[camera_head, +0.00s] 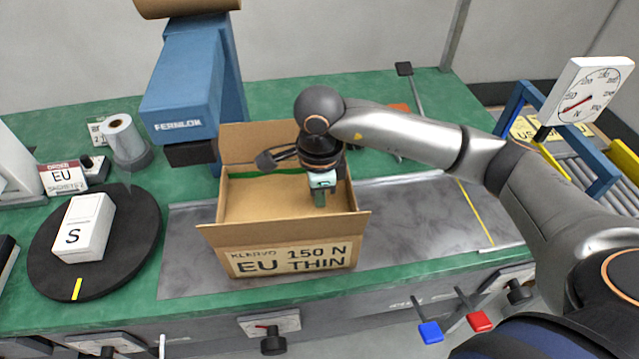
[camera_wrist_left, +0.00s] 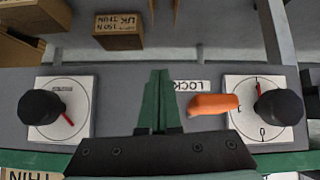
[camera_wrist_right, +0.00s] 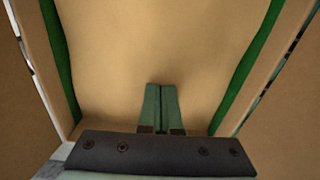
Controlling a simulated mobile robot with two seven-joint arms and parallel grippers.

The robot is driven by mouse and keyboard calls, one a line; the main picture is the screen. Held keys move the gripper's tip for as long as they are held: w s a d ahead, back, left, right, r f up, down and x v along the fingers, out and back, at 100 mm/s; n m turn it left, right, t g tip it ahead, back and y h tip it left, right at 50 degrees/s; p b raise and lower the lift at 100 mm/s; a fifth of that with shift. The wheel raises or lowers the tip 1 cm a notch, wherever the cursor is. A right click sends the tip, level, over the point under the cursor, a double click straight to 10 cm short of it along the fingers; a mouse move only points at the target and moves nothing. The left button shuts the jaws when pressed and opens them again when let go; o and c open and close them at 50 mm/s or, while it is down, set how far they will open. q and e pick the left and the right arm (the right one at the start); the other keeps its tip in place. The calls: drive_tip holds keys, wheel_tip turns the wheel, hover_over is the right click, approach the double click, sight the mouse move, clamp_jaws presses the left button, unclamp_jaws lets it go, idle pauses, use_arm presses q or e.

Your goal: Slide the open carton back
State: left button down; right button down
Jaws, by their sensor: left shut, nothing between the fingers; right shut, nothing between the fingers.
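The open carton (camera_head: 235,240) stands on the grey metal plate of the green bench in the head view. Its front reads "KLARVO 150 N EU THIN" and its flaps are spread. My right gripper (camera_head: 320,198) reaches down into the carton opening, shut and empty. In the right wrist view the shut fingers (camera_wrist_right: 161,105) show against the carton's tan inside (camera_wrist_right: 140,40), with the walls on both sides. My left gripper (camera_wrist_left: 158,95) is shut and empty in front of a grey panel with two dials; it is out of the head view.
A black turntable (camera_head: 130,265) with a white "S" box (camera_head: 84,228) is at left. Bare plate (camera_head: 415,215) lies to the right. An orange lever (camera_wrist_left: 213,104) is near my left gripper.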

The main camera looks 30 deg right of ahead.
use_arm(q)
drive_tip(key=shift+a+r+p, duration=0.2)
drive_tip(key=shift+r+p, duration=0.15)
drive_tip(key=shift+p, duration=0.05)
use_arm(e)
drive_tip(key=shift+s+d+f, duration=0.15)
drive_tip(key=shift+s+d, duration=0.05)
drive_tip(key=shift+d, duration=0.4)
drive_tip(key=shift+s+d+f, duration=0.15)
drive_tip(key=shift+d, duration=0.5)
drive_tip(key=shift+s+d+f, duration=0.15)
drive_tip(key=shift+s+d, duration=0.05)
drive_tip(key=shift+d, duration=0.4)
use_arm(q)
drive_tip(key=shift+s+f, duration=0.15)
